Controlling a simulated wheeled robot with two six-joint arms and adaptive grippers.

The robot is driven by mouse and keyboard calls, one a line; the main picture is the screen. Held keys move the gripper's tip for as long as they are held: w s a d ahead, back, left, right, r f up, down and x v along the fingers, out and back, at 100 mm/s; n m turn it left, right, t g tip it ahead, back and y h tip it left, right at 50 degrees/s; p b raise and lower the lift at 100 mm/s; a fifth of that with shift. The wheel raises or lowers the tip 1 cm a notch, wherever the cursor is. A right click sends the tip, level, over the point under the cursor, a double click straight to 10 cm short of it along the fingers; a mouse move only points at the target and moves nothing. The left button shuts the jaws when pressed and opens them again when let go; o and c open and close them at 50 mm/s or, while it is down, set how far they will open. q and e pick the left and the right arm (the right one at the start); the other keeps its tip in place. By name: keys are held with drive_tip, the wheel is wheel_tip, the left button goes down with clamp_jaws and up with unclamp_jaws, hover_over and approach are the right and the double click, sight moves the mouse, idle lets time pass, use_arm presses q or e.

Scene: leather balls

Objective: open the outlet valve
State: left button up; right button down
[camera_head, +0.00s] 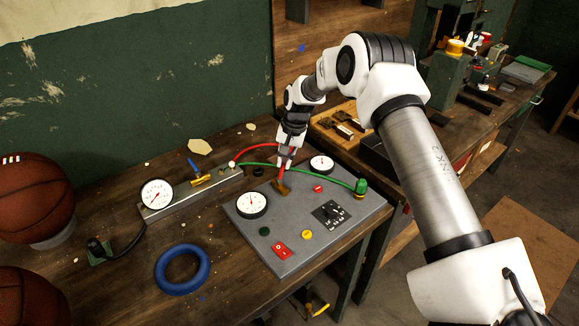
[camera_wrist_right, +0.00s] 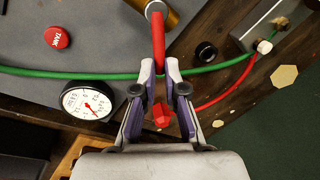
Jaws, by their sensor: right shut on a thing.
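My right gripper (camera_head: 285,162) comes down from above at the back of a grey panel (camera_head: 235,205). In the right wrist view its fingers (camera_wrist_right: 159,70) are shut on a red lever (camera_wrist_right: 158,38). The lever rises from a brass valve (camera_head: 281,188), which also shows at the top of the wrist view (camera_wrist_right: 165,12). A second brass valve (camera_head: 200,180) with a blue lever (camera_head: 194,166) stands on a metal bar to the left. I cannot read a label naming either valve. My left gripper is not in view.
A green hose (camera_head: 300,168) and a red hose (camera_head: 255,152) run close to my right gripper. White gauges (camera_head: 251,204) (camera_head: 321,163) stand on the panel, and a red TANK button (camera_wrist_right: 57,37) is near. A blue ring (camera_head: 182,286) and basketballs (camera_head: 35,195) are left.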

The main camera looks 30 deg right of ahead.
drive_tip(key=n, duration=0.1)
drive_tip(key=a+n+b, duration=0.1)
drive_tip(key=n, duration=0.1)
drive_tip(key=w+n, duration=0.1)
drive_tip(key=shift+w+a+f+n+g, duration=0.1)
drive_tip(key=shift+a+f+n+g, duration=0.25)
drive_tip(key=shift+a+n+g, duration=0.05)
drive_tip(key=shift+w+a+n+g+y+b, duration=0.15)
drive_tip(key=shift+a+n+g+y+b, duration=0.25)
drive_tip(key=shift+n, duration=0.8)
drive_tip(key=shift+a+n, duration=0.75)
drive_tip(key=shift+n, duration=0.55)
drive_tip(key=c, duration=1.4)
unclamp_jaws()
drive_tip(key=shift+c, duration=0.2)
drive_tip(key=shift+o, duration=1.2)
drive_tip(key=shift+w, duration=0.2)
drive_tip(key=shift+r, duration=0.15)
